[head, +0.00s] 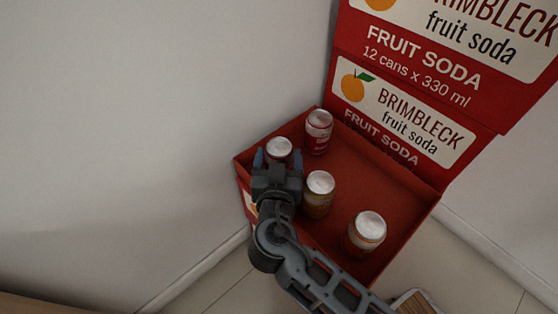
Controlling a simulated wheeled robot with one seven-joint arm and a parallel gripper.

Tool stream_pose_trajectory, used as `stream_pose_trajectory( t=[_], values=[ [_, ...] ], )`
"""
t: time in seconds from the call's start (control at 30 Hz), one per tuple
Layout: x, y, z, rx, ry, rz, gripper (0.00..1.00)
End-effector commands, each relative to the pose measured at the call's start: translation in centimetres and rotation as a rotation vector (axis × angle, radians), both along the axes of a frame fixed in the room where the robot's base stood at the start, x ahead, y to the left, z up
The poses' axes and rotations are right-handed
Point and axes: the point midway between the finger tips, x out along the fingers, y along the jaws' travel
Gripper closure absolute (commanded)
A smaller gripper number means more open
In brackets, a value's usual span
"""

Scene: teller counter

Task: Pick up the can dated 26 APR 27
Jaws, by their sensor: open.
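Several cans stand upright in an open red tray (395,198). One can (279,147) is at the left, right at my gripper (278,158); its white top shows and its body is mostly hidden. A red and white can (318,133) stands at the back. No date is readable on any can. My gripper is open, its fingers at the left can; I cannot tell whether they touch it.
Red Brimbleck fruit soda boxes (425,100) stand stacked behind the tray. A white wall (150,110) is close on the left. The tray's right part is bare. A wood-coloured object (415,303) lies at the bottom edge on the tiled floor.

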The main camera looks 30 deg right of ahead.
Motion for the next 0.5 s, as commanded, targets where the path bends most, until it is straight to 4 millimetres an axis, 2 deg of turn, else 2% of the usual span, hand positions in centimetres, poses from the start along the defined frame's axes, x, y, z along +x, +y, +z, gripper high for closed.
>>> stream_pose_trajectory(
  t=[0.2, 0.5],
  values=[
    [0.06, -0.04, -0.01, 0.000, 0.000, 0.000, 0.24],
    [0.03, -0.02, -0.01, 0.000, 0.000, 0.000, 0.53]
  ],
)
